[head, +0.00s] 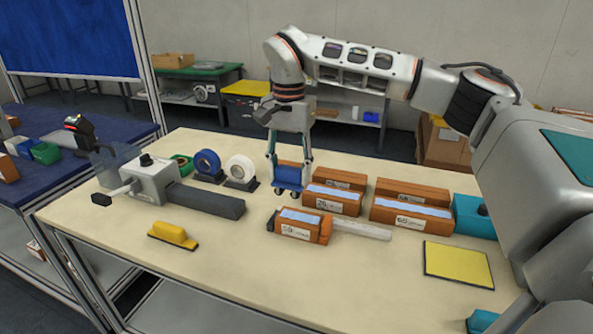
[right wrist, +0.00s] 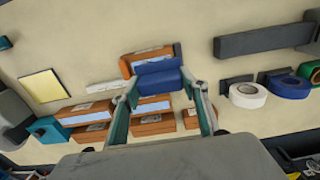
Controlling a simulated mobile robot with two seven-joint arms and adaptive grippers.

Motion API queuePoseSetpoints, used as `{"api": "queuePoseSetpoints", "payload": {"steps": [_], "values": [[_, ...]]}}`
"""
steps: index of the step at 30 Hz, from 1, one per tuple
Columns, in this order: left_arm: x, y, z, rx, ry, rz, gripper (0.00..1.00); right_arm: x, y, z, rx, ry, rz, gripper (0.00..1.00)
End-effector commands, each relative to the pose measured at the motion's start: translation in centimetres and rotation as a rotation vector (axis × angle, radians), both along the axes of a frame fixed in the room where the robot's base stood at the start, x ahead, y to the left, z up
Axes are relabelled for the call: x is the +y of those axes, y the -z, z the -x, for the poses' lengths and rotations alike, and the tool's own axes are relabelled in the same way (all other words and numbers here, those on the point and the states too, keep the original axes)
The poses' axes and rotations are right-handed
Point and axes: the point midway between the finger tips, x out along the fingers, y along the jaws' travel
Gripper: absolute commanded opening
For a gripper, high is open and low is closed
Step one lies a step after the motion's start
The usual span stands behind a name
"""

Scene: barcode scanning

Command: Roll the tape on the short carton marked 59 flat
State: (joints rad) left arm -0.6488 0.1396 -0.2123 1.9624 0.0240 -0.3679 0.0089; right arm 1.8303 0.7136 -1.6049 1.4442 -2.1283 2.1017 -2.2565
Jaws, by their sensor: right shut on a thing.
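The short carton (head: 297,233), whose label seems to read 59, stands at the front of the light table with a pale blue tape strip (head: 299,216) along its top. It also shows in the right wrist view (right wrist: 143,55), partly hidden by the roller. My right gripper (head: 288,165) points down and is shut on a blue roller (head: 287,176). It holds the roller behind the short carton, left of the carton marked 26; I cannot tell how high. The roller lies between the fingertips in the right wrist view (right wrist: 158,76). My left gripper is not in view.
Other taped cartons (head: 331,205) (head: 407,220) stand behind and to the right. A light bar (head: 362,230) lies right of the short carton. A grey machine (head: 150,180), tape rolls (head: 207,163) and a yellow-handled tool (head: 173,234) are left; a yellow pad (head: 457,262) is right.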

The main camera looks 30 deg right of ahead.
Motion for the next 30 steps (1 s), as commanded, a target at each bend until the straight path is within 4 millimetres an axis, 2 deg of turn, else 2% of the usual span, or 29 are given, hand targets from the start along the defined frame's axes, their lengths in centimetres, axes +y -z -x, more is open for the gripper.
{"api": "queuePoseSetpoints", "payload": {"steps": [4, 18, 30], "values": [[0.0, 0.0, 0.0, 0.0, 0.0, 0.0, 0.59, -0.4, 0.9, -0.8, 0.0, -0.001, 0.006, 0.2], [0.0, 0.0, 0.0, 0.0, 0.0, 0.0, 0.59, -0.4, 5.2, -0.8, 0.002, -0.001, 0.006, 0.2], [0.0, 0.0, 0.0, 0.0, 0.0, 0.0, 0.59, -0.4, 6.1, -0.8, -0.001, 0.0, 0.006, 0.2]]}}
